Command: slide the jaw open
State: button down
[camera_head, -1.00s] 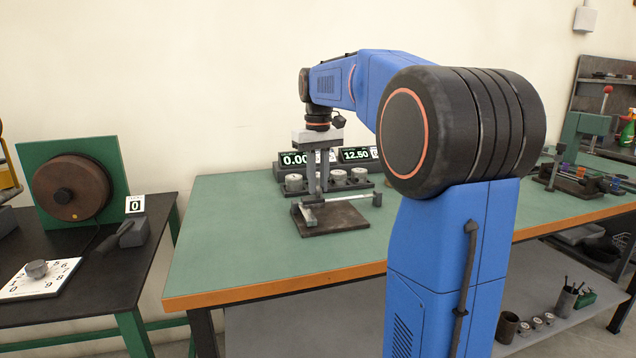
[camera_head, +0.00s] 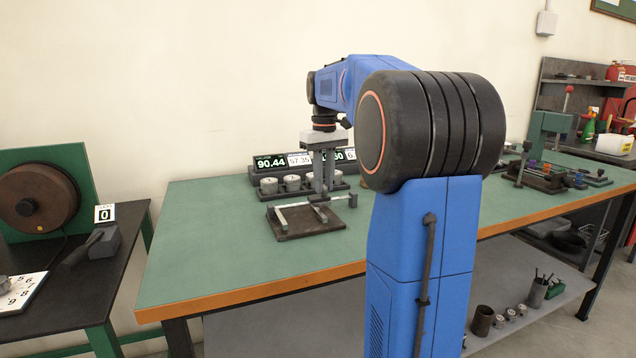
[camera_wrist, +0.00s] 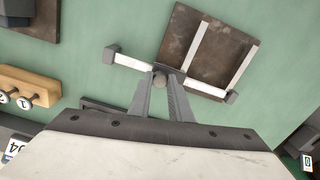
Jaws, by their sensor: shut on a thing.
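A caliper-like gauge lies over a dark square plate (camera_head: 308,224) on the bench. Its pale beam (camera_wrist: 207,88) carries a fixed jaw (camera_wrist: 245,68) at one end and a sliding jaw (camera_wrist: 196,43). The two jaws stand apart, with bare plate between them. In the head view the fixed jaw (camera_head: 281,219) is on the left and the slider is on the right. My gripper (camera_head: 320,194) points straight down and is shut on the slider's round knob (camera_wrist: 159,81). The beam's free end has a dark block (camera_wrist: 110,53).
Behind the gauge stand a digital readout (camera_head: 271,163) showing 90.44 and a rack of round pale pieces (camera_head: 291,183). My arm covers part of the bench to the right. The green bench top (camera_head: 210,235) is clear left of the plate.

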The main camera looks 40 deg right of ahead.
jog(key=c, duration=1.6)
grip_release()
jog(key=shift+r, duration=0.1)
notch_tip(320, 180, up, 17)
jog(key=shift+r, duration=0.1)
